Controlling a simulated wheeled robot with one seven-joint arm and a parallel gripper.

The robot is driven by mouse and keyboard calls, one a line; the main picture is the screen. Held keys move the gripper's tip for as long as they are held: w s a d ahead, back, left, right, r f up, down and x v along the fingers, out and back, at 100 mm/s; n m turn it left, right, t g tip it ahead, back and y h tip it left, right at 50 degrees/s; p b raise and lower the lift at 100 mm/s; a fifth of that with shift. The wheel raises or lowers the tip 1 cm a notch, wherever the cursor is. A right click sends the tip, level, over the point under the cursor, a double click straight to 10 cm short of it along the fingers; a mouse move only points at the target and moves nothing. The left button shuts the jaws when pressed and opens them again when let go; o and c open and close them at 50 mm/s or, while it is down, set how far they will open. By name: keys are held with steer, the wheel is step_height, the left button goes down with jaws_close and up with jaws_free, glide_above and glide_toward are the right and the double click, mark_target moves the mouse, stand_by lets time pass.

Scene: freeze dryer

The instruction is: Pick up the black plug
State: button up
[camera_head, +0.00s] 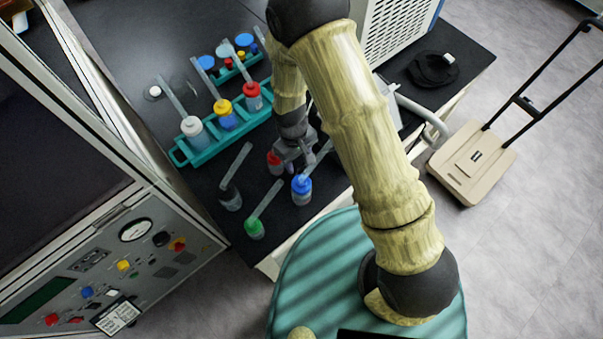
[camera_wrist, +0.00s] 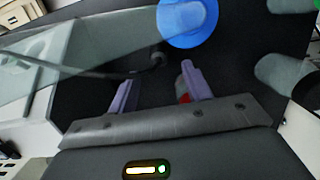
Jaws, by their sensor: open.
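A small bottle with a dark, apparently black plug (camera_head: 230,191) stands on the black bench, left of my gripper. A grey strip leans up from it. My gripper (camera_head: 295,154) is low over the bench, among the red-topped and blue-topped bottles. In the wrist view its two purple fingers (camera_wrist: 160,90) are apart, with nothing clearly held between them. A bit of red (camera_wrist: 184,98) shows behind the right finger.
Close to my gripper are a red-topped bottle (camera_head: 273,161) and a blue-topped bottle (camera_head: 301,184). A green-topped bottle (camera_head: 254,229) stands near the front edge. A teal rack (camera_head: 203,157) with several bottles is behind. The control-panel machine (camera_head: 110,260) borders the left.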

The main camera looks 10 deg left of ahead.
mark_target(301, 170)
steer(key=shift+s+d+f+p, duration=0.15)
steer(key=shift+f+p, duration=0.4)
steer(key=shift+f, duration=0.7)
steer(key=shift+s+d+f+p, duration=0.15)
steer(key=shift+f+p, duration=0.4)
steer(key=shift+f, duration=0.65)
steer(key=shift+w, duration=0.1)
jaws_close()
